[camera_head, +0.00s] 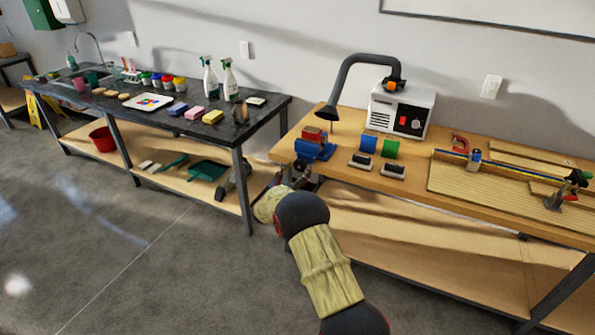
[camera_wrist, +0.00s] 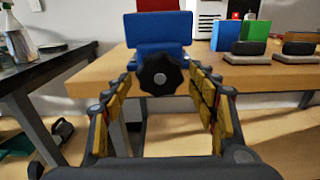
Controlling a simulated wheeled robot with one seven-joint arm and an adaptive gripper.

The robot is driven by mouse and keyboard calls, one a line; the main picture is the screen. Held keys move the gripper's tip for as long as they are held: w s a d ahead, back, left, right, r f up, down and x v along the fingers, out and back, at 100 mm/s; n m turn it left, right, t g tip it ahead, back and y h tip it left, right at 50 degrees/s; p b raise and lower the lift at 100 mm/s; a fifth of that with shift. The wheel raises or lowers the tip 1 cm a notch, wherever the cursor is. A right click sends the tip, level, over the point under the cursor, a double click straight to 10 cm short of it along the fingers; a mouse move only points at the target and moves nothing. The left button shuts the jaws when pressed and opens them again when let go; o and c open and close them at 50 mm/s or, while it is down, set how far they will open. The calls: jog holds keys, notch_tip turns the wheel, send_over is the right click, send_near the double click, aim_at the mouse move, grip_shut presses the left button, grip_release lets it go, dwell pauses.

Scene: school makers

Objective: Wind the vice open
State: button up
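The blue vice (camera_head: 316,150) stands at the left front corner of the wooden workbench, with a reddish part at its top. In the wrist view the vice (camera_wrist: 158,30) is straight ahead, and its black lobed knob (camera_wrist: 160,75) faces me at the bench's front edge. My gripper (camera_wrist: 163,68) is open, with one yellow-padded finger on each side of the knob. The knob appears centred between the fingertips; I cannot tell whether either finger touches it. In the head view my arm reaches to the bench corner and my gripper (camera_head: 299,172) is small and partly hidden.
Blue and green blocks (camera_head: 379,146) and two dark-topped blocks (camera_head: 376,166) sit right of the vice. A white machine with a black hose (camera_head: 402,108) stands behind. A dark table (camera_head: 150,115) with bottles and sponges is at left. The floor in front is clear.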

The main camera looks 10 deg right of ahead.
jog(key=c, duration=1)
jog(key=shift+o, duration=0.2)
